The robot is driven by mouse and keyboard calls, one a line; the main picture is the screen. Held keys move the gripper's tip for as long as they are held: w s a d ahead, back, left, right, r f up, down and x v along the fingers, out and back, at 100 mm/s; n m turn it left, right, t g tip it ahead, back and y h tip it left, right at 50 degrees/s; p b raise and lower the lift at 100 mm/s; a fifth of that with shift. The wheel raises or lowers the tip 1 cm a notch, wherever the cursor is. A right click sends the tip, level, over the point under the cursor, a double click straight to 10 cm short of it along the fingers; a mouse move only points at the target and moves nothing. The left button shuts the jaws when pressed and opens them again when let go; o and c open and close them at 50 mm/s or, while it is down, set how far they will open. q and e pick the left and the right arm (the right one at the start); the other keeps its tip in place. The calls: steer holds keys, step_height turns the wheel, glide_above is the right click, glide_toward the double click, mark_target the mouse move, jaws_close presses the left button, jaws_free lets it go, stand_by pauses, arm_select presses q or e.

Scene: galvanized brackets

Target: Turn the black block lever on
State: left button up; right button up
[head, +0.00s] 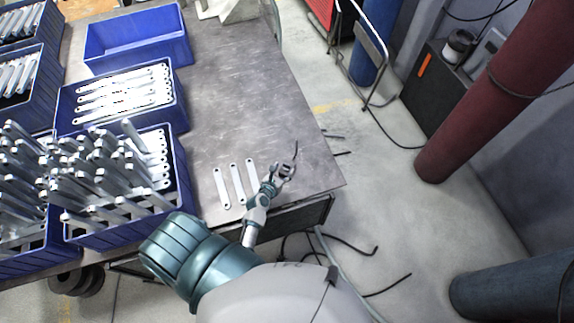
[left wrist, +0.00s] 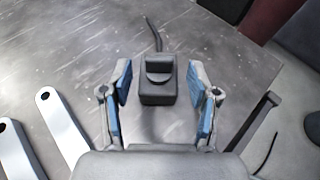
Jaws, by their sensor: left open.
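The black block (left wrist: 158,97) sits near the corner of the metal table. Its short raised lever (left wrist: 158,67) is on top, and a dark cable leaves its far side. I cannot tell whether the lever is on or off. My left gripper (head: 283,170) is over the table corner, and its body and fingers largely hide the block in the head view. In the left wrist view my left gripper (left wrist: 159,98) is open, with one blue-padded finger on each side of the block. I see gaps at both sides and no contact. My right gripper is not in view.
Three flat galvanized brackets (head: 238,183) lie left of my gripper on the table (head: 235,100). Blue crates (head: 122,215) full of brackets and an empty blue bin (head: 140,38) stand further left. The right table edge is close, with floor cables (head: 345,240) beyond.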

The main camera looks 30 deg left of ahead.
mark_target(286, 166)
arm_select(q)
steer(key=x, duration=0.4)
jaws_close()
steer(key=shift+f+b, duration=0.1)
steer(key=shift+b, duration=0.2)
